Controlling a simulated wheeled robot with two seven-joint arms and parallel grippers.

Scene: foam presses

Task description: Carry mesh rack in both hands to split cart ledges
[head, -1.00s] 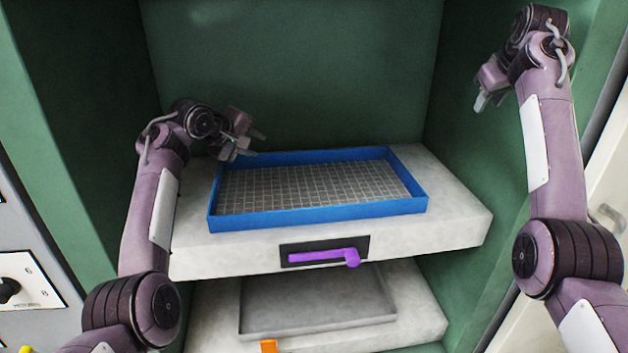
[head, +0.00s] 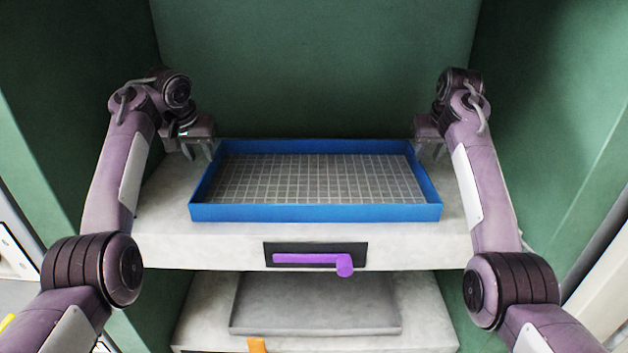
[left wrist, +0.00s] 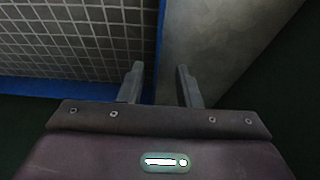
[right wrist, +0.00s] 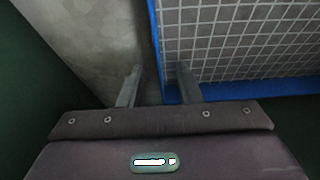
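The mesh rack, a blue-rimmed tray with a grey grid floor, lies flat on a pale slab; its blue front wall (head: 315,213) faces me. My left gripper (head: 200,148) is at the rack's far left corner, and my right gripper (head: 430,148) is at its far right corner. In the left wrist view the fingers (left wrist: 160,85) are apart, one on each side of the blue rim (left wrist: 156,50). In the right wrist view the fingers (right wrist: 157,85) are also apart, astride the blue rim (right wrist: 155,50). Contact cannot be told. No split cart ledges are recognisable.
The pale slab (head: 160,225) carries a purple handle (head: 310,259) in a dark recess. Below it is another slab with a grey shallow recess (head: 315,305) and an orange tab (head: 257,345). Green walls (head: 315,60) close in the back and both sides.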

